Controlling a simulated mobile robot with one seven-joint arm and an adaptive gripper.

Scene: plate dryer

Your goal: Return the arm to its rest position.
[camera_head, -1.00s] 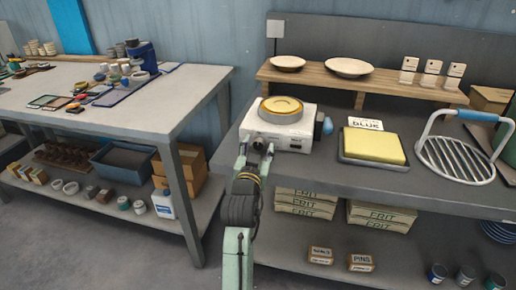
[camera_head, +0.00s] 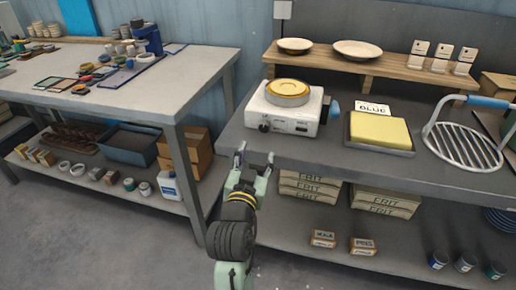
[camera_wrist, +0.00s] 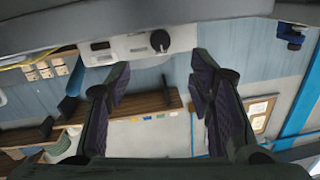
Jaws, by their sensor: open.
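My gripper (camera_head: 255,155) is open, with nothing between its fingers. In the head view it points away from me, at the front edge of the dark bench (camera_head: 325,156), left of and in front of the white device (camera_head: 290,115). A yellow round piece (camera_head: 288,88) sits on top of that device. In the wrist view the two dark fingers (camera_wrist: 158,95) stand apart, and the white device with its black knob (camera_wrist: 159,40) shows above them. My arm reaches up from the bottom of the head view.
A yellow sponge-like block (camera_head: 379,130) on a dark tray and a wire rack with a blue handle (camera_head: 487,101) stand to the right. A wooden shelf (camera_head: 345,63) holds two plates. A second table (camera_head: 190,90) stands left, with floor between the benches.

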